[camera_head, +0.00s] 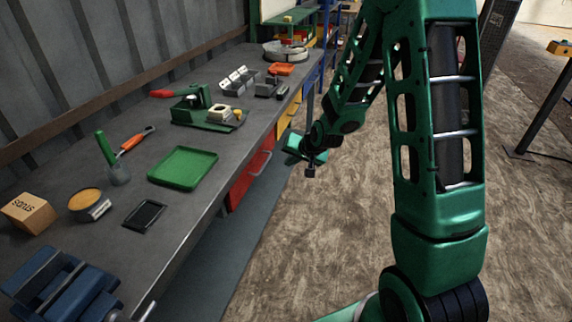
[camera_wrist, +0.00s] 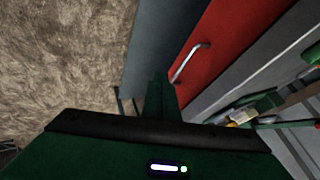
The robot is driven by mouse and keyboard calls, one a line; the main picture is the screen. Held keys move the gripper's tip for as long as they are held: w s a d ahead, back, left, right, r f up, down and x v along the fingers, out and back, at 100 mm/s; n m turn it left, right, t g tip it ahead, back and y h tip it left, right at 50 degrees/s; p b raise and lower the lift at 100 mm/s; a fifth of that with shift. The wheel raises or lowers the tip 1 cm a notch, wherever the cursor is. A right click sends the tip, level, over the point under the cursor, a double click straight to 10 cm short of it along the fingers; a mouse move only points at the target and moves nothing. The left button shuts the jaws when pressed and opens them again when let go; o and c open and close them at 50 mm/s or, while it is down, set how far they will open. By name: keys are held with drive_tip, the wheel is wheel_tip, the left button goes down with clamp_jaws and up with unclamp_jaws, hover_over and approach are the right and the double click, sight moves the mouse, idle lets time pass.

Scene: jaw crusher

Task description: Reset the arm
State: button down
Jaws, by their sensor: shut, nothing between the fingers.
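My green arm fills the right half of the head view and folds down from the top. My gripper (camera_head: 308,165) is shut and empty, off the front edge of the workbench (camera_head: 210,215), beside the drawers and below the bench top. In the wrist view the dark green gripper (camera_wrist: 154,90) points toward the red drawer (camera_wrist: 215,50) and its metal handle. The red drawer also shows in the head view (camera_head: 250,173). I cannot tell the exact gap between gripper and drawer.
On the bench are a green tray (camera_head: 183,166), a blue vise (camera_head: 62,290), a cardboard box (camera_head: 28,212), a tin (camera_head: 88,203), a small black tray (camera_head: 145,215), a green trowel (camera_head: 112,160) and a green machine (camera_head: 205,112). The brown floor (camera_head: 300,240) beside the bench is clear.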

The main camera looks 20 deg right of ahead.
drive_tip(key=s+d+r+g+h, duration=0.1)
drive_tip(key=s+d+r, duration=0.3)
drive_tip(key=s, duration=0.3)
drive_tip(key=s+d+r+g+h, duration=0.1)
drive_tip(key=s+d+r+g, duration=0.15)
drive_tip(key=s, duration=0.35)
drive_tip(key=s+d+r+g, duration=0.1)
drive_tip(key=s+d+r, duration=0.3)
drive_tip(key=s, duration=0.3)
drive_tip(key=s+r+g, duration=0.1)
drive_tip(key=s+r, duration=0.1)
drive_tip(key=s, duration=0.8)
drive_tip(key=s+r+g, duration=0.2)
drive_tip(key=s+r, duration=0.1)
drive_tip(key=s, duration=0.7)
drive_tip(key=shift+r+y, duration=0.2)
drive_tip(key=shift+y, duration=0.1)
